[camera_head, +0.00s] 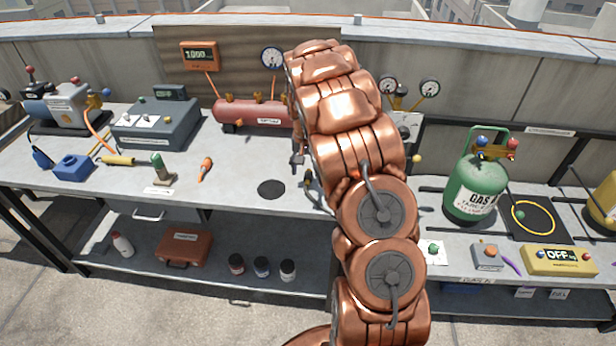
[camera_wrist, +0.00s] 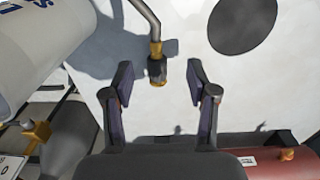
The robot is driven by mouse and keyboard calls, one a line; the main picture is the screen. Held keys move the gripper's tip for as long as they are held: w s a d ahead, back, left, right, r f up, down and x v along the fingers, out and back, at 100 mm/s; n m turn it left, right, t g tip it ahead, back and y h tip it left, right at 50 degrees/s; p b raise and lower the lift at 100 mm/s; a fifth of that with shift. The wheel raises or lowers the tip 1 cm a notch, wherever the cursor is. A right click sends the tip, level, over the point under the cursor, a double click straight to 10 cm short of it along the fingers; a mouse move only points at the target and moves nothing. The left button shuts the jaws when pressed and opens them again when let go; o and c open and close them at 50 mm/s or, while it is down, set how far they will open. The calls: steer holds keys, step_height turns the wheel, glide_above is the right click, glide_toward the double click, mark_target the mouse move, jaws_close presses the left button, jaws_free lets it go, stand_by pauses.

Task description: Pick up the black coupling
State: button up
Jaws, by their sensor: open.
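The black coupling (camera_wrist: 157,70) shows in the wrist view at the end of a bent grey tube, with brass-coloured parts above and below its dark body. My gripper (camera_wrist: 164,82) is open, with one dark finger on each side. The coupling lies between and slightly beyond the fingertips, nearer the left one, with visible gaps on both sides; contact is not seen. In the head view my copper arm covers much of this area. A dark part of my gripper (camera_head: 297,158) shows at the arm's left edge, beside a small dark piece that I cannot identify surely.
A black disc (camera_head: 271,189) lies flat on the grey bench, left of my arm. A red tank (camera_head: 250,112) stands behind. A large white cylinder (camera_wrist: 42,45) is close on the left in the wrist view. A green gas cylinder (camera_head: 475,188) stands right of my arm.

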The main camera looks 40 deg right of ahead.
mark_target(308, 181)
steer(key=shift+d+f+p, duration=0.2)
steer(key=shift+f+p, duration=0.45)
steer(key=shift+f, duration=0.6)
steer(key=shift+d+f+p, duration=0.15)
steer(key=shift+f+p, duration=0.45)
steer(key=shift+f, duration=0.65)
steer(key=shift+c, duration=0.4)
jaws_close()
